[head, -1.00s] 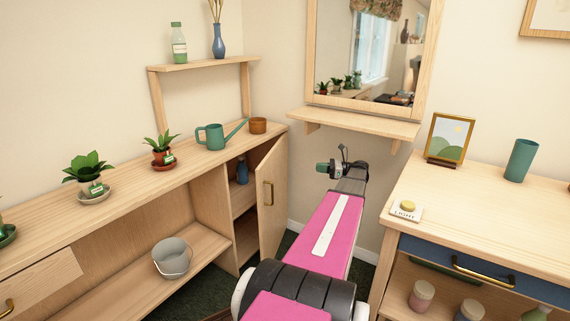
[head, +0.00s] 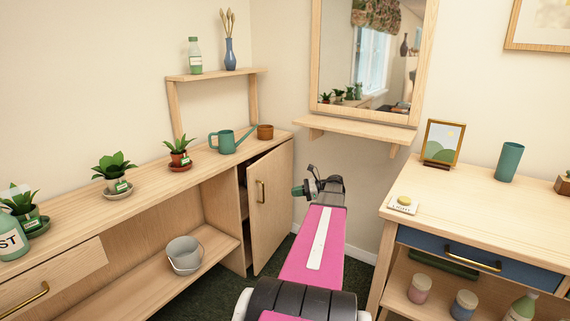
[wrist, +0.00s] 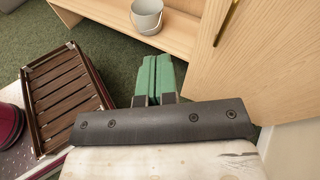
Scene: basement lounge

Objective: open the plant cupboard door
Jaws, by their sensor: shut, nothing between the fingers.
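The plant cupboard door (head: 275,205) is pale wood with an upright brass handle (head: 261,191). It stands ajar, with a narrow dark gap along its left edge. In the wrist view the door (wrist: 265,60) fills the upper right and its handle (wrist: 228,22) shows at the top. My gripper (head: 297,190) has green fingers and is to the right of the door in the head view, apart from the handle. In the wrist view my gripper (wrist: 152,78) is shut and empty, its fingers left of the door. The cupboard's inside is mostly hidden.
A grey bucket (head: 184,254) sits on the low open shelf. Potted plants and a green watering can (head: 222,142) stand on the cupboard top. A desk with a blue drawer (head: 480,262) is at right. A brown slatted thing (wrist: 65,95) shows in the wrist view.

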